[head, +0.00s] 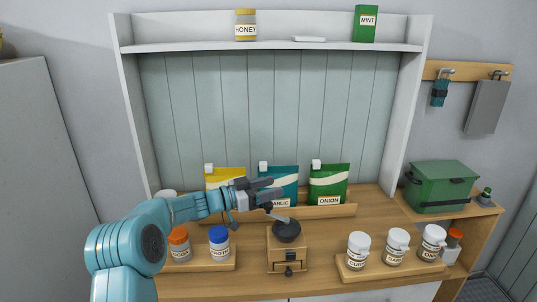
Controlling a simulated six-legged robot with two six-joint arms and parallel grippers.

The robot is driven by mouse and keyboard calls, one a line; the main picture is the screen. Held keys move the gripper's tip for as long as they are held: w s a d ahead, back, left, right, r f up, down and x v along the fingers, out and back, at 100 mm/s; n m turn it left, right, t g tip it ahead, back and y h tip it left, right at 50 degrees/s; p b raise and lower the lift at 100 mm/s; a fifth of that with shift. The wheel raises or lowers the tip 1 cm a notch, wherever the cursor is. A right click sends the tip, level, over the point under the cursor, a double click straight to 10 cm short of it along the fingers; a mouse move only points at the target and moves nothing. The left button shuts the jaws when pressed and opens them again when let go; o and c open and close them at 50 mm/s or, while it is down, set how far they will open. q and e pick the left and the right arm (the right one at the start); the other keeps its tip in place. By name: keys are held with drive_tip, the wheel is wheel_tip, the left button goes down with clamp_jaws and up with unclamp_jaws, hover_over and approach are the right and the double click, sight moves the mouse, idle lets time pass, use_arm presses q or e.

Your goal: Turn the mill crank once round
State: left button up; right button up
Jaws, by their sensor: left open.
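The mill (287,256) is a small wooden box with a drawer and a dark round top, standing on the wooden counter at the middle front. Its grey crank (280,218) points from the top toward the back left. The crank's outer end lies close below the fingers of my left gripper (270,189), which partly hide it. My left gripper is open, reaching in from the left above and behind the mill. I cannot tell whether a finger touches the crank. My right gripper is not in view.
Jars with orange and blue lids (219,236) stand in a rack (204,265) left of the mill. White-lidded jars (359,243) stand in a rack at right. Pouches (328,184) line the back. A green box (440,186) sits at far right. A shelf (280,47) runs above.

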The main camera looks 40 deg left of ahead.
use_arm(q)
wheel_tip(320, 180, up, 15)
drive_tip(key=p, duration=0.1)
drive_tip(key=shift+f, duration=0.2)
